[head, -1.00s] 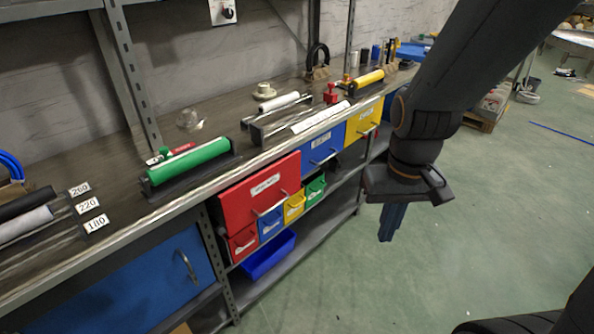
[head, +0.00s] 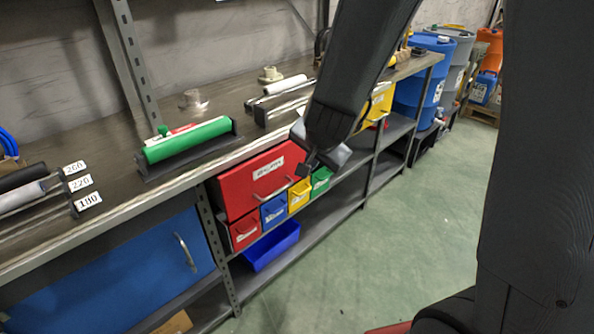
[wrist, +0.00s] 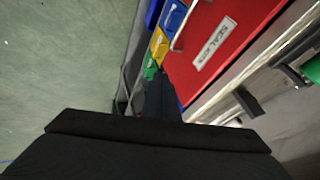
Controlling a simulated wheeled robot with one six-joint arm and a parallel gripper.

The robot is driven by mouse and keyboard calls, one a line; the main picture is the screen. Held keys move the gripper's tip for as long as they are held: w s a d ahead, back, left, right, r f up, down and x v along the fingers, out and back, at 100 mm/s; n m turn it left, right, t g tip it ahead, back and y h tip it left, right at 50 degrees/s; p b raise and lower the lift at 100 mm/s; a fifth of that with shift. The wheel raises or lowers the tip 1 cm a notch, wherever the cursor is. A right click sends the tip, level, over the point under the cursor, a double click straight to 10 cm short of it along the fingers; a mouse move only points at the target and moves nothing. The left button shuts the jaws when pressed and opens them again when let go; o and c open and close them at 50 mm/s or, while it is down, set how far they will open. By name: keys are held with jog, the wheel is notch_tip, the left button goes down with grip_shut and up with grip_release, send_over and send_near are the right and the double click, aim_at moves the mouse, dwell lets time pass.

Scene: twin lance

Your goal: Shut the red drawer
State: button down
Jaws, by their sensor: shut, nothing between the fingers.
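The red drawer (head: 240,187) is under the bench top, with a white label and a metal bar handle. I cannot tell from these views how far its front stands out.
Small red (head: 244,232), blue (head: 273,211), yellow (head: 298,197) and green (head: 321,181) bins sit below the drawer. A blue tray (head: 272,247) lies on the shelf beneath. A green roller (head: 187,139) is on the bench. The floor (head: 420,230) to the right is clear.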

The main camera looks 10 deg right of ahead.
jog(key=w+a+f+b, duration=0.1)
jog(key=w+f, duration=0.7)
jog(key=w, duration=0.2)
jog(key=shift+a+m, duration=0.25)
jog(key=shift+m, duration=0.15)
jog(key=shift+w, duration=0.15)
